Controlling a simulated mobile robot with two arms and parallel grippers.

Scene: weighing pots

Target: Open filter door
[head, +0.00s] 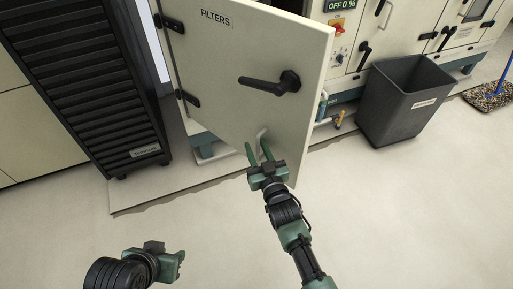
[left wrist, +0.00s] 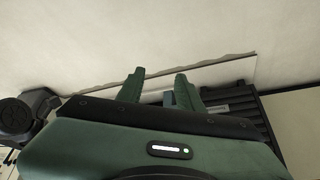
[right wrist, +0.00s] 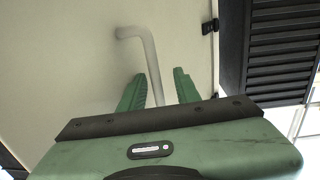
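The cream filter door (head: 225,55), labelled FILTERS, is hinged on its left and appears swung outward, its right edge away from the cabinet front. A black lever handle (head: 270,84) is on its face. A pale bent bar handle sits lower on the door and shows in the right wrist view (right wrist: 135,33). My right gripper (head: 258,148) is at the door's lower part. Its fingers are apart on either side of the bar, with no clear grip; fingertips also show in the right wrist view (right wrist: 159,73). My left gripper (left wrist: 158,78) is open and empty, low over the floor.
A black louvred unit (head: 85,75) stands left of the door. A grey bin (head: 405,105) and cabinets with a control panel (head: 340,30) are to the right. A mop (head: 490,95) is at far right. The floor in front is clear.

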